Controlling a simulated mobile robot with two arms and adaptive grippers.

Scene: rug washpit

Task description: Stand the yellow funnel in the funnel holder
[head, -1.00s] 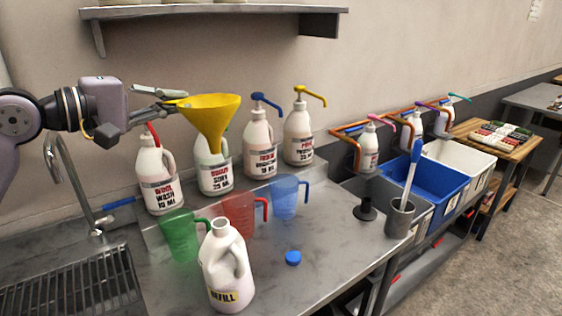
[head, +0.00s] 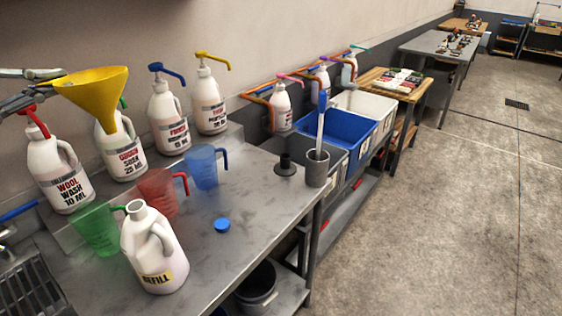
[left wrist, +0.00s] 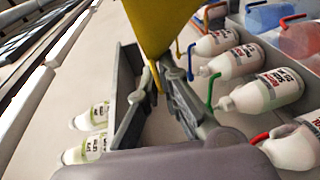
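The yellow funnel (head: 96,92) is held in the air, wide mouth up, in front of the soak bottle in the head view. My left gripper (head: 52,84) is shut on its rim side. In the left wrist view the yellow funnel (left wrist: 158,22) fills the top middle, with the fingers (left wrist: 165,72) closed on its yellow tab. A small dark stand with a wide round foot (head: 286,167), which looks like the funnel holder, stands empty on the steel counter near the wall, left of the grey brush cup. My right gripper is not in view.
Several white pump bottles (head: 168,118) line the back ledge. Green (head: 97,232), red (head: 158,193) and blue (head: 203,167) jugs stand before them. A refill jug (head: 152,250), a blue cap (head: 222,226) and a grey brush cup (head: 317,168) are on the counter (head: 255,200). The front-right counter is clear.

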